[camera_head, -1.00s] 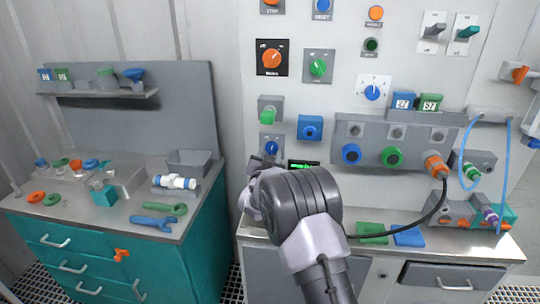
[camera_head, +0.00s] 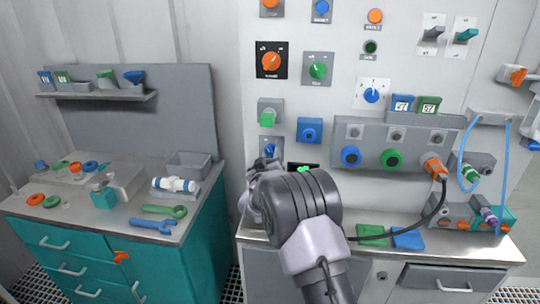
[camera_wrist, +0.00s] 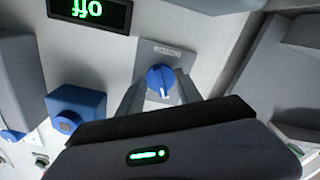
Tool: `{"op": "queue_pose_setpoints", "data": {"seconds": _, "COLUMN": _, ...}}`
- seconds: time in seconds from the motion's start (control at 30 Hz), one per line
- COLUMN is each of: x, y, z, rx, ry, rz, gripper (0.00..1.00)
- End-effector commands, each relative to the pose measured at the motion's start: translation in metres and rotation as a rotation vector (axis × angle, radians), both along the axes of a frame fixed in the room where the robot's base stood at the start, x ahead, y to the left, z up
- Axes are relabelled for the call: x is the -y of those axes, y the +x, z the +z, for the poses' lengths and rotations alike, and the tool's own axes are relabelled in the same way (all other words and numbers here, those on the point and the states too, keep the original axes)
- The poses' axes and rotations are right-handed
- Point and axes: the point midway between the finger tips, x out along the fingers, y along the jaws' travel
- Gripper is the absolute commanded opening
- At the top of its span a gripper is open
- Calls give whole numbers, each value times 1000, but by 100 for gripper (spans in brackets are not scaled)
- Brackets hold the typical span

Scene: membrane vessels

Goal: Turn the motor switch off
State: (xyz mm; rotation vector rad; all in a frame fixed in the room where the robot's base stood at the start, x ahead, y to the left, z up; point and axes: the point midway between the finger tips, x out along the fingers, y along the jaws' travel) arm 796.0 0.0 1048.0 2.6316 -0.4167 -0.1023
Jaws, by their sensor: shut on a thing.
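The motor switch is a blue rotary knob with a white mark on a grey plate; it shows in the wrist view (camera_wrist: 160,79) and, small, in the head view (camera_head: 270,149). Its plate label is upside down in the wrist view. My gripper (camera_wrist: 160,90) has one finger on each side of the knob and is shut on it. In the head view my gripper (camera_head: 263,166) is just below the switch, partly hidden by my wrist. A small black display (camera_wrist: 90,10) reads "off" in green, upside down in the wrist view; in the head view my arm partly covers it.
A blue block with a round knob (camera_wrist: 67,122) is beside the switch in the wrist view. A green knob (camera_head: 267,118) sits above the switch in the head view. A grey panel with several connectors (camera_head: 373,140) is to the right. The teal-fronted bench (camera_head: 165,262) stands left.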

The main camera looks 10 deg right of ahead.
Motion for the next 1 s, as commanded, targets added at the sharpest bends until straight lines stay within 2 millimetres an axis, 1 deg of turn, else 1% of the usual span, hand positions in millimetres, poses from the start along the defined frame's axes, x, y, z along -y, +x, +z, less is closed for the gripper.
{"op": "queue_pose_setpoints", "data": {"seconds": 0.3, "x": 0, "y": 0, "z": -1, "rx": -19, "ry": -53, "rz": 0, "gripper": 1}}
{"op": "queue_pose_setpoints", "data": {"seconds": 0.67, "x": 0, "y": 0, "z": -1, "rx": -20, "ry": -55, "rz": 0, "gripper": 1}}
{"op": "queue_pose_setpoints", "data": {"seconds": 0.7, "x": 0, "y": 0, "z": -1, "rx": -20, "ry": -55, "rz": 0, "gripper": 46}}
{"op": "queue_pose_setpoints", "data": {"seconds": 0.8, "x": 0, "y": 0, "z": -1, "rx": -20, "ry": -56, "rz": 0, "gripper": 63}}
{"op": "queue_pose_setpoints", "data": {"seconds": 1.0, "x": 0, "y": 0, "z": 0, "rx": -19, "ry": -55, "rz": 0, "gripper": 63}}
